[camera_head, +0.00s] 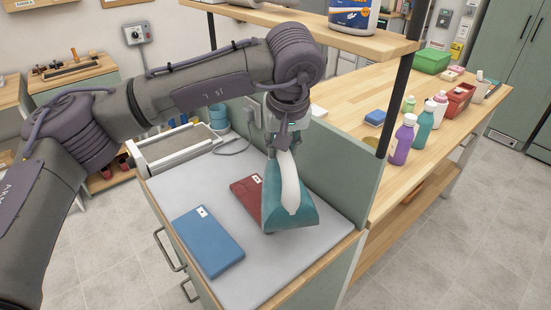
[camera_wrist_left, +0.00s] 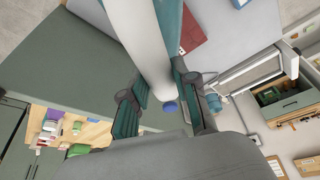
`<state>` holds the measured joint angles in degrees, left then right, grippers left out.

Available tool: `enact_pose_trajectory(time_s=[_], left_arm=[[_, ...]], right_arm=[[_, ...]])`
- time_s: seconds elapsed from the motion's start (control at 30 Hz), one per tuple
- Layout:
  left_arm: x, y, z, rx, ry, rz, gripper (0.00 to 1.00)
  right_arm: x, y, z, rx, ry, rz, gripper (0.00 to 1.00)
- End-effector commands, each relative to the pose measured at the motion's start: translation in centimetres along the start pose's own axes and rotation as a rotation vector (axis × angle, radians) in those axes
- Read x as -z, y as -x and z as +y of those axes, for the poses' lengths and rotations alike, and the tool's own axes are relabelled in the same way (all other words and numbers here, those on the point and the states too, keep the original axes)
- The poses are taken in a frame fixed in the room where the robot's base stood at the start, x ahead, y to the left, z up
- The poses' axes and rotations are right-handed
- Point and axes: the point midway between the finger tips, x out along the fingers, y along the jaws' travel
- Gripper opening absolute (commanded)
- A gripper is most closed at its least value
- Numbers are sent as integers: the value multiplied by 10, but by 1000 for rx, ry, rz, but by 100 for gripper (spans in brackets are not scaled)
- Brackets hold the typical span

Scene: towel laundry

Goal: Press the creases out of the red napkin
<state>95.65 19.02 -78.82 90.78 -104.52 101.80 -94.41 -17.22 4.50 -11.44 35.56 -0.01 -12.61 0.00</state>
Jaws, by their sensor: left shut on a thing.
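The red napkin (camera_head: 246,190) lies folded on the pale grey top of the cabinet, with a small white tag at its upper edge. My left gripper (camera_head: 283,140) is shut on the white handle of a teal iron (camera_head: 270,205). The iron covers the right part of the napkin; I cannot tell whether its sole touches the cloth. In the left wrist view, the handle runs between the fingers of the gripper (camera_wrist_left: 158,82), and part of the red napkin (camera_wrist_left: 192,32) shows beside the iron. My right gripper is not in view.
A folded blue napkin (camera_head: 208,242) lies to the front left on the grey top (camera_head: 262,276). A grey iron rest (camera_head: 172,148) stands at the back left. A green panel (camera_head: 335,180) borders the right side. Several bottles stand on the wooden bench beyond.

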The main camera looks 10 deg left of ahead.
Motion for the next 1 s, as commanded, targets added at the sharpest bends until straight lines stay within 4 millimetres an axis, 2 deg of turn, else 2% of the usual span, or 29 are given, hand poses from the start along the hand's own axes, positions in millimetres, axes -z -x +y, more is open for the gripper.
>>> enact_pose_trajectory(time_s=[0.27, 0.7, 1.0], left_arm=[[-1, -3, 0, -2, 6, 4, 0], [-18, -46, -6, 17, 58, 4, 0], [-25, -60, -8, 24, 81, 4, 0]], right_arm=[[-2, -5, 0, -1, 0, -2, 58], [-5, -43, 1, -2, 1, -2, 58], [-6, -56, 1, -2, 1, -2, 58]])
